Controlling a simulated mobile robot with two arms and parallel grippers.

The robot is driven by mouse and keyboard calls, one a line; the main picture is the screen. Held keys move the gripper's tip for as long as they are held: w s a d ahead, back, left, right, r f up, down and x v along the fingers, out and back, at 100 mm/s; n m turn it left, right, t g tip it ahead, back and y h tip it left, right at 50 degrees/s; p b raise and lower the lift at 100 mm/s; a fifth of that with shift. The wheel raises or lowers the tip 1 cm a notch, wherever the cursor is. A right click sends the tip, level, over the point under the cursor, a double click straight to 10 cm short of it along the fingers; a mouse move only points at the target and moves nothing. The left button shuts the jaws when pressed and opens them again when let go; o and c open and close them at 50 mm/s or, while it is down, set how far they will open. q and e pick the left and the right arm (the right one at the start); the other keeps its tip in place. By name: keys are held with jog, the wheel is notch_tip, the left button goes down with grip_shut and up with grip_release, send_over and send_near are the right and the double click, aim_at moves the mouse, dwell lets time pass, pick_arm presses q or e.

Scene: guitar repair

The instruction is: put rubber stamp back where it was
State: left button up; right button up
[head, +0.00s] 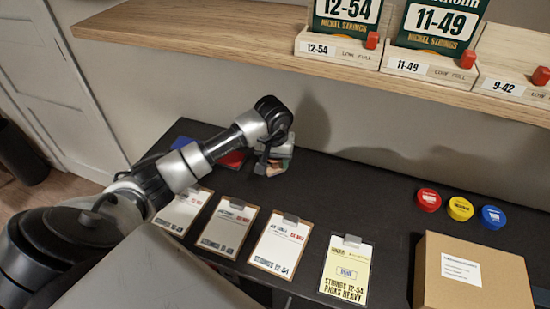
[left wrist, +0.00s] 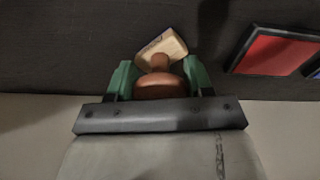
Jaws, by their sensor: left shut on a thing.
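The rubber stamp has a round brown handle and a pale wooden base. In the left wrist view its handle (left wrist: 160,86) sits between the green fingers of my left gripper (left wrist: 152,80), which is shut on it. The base lies beyond the fingertips, against the black table. In the head view my left gripper (head: 272,160) is low over the back of the table, and the stamp (head: 278,168) is mostly hidden by it. I cannot tell whether the base touches the table. My right gripper is not in view.
A red ink pad (head: 233,159) and a blue one (head: 183,142) lie left of the gripper. Several clipboards (head: 281,243) line the front. Coloured round tins (head: 460,208) and a cardboard box (head: 472,272) are at right. A wooden shelf (head: 220,32) overhangs the back.

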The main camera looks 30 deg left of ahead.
pick_arm(q)
jog(key=o, duration=0.8)
jog(key=shift+f, duration=0.1)
jog(key=shift+c, duration=0.2)
jog(key=shift+r, duration=0.6)
notch_tip(320, 180, up, 11)
jog(key=s+b, duration=0.1)
jog(key=b, duration=0.1)
jog(key=shift+s+d, duration=0.15)
jog(key=shift+d, duration=0.1)
